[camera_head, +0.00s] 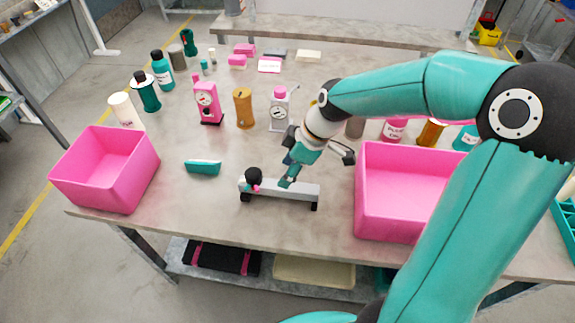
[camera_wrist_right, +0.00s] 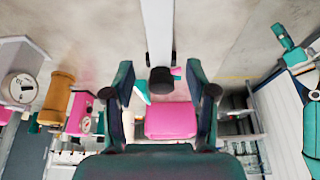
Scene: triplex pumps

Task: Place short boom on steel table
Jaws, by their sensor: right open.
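The short boom, which I take to be the pale grey bar (camera_head: 295,193) with black feet and a black knob at its left end, stands on the grey table (camera_head: 180,224) near the front edge, between two pink bins. In the right wrist view the bar (camera_wrist_right: 157,35) runs down from the top edge, with its black end between my fingers in the picture. My right gripper (camera_head: 292,168) is open just above and behind the bar. Its spread, empty fingers also show in the wrist view (camera_wrist_right: 161,95). Contact with the bar cannot be told. My left gripper is not in view.
A pink bin (camera_head: 75,202) stands at the left and another (camera_head: 372,222) at the right. A teal block (camera_head: 203,167) lies left of the bar. A pink dispenser (camera_head: 207,103), an orange cylinder (camera_head: 243,108) and a white dispenser (camera_head: 279,112) stand behind. Bare tabletop lies left of the bar.

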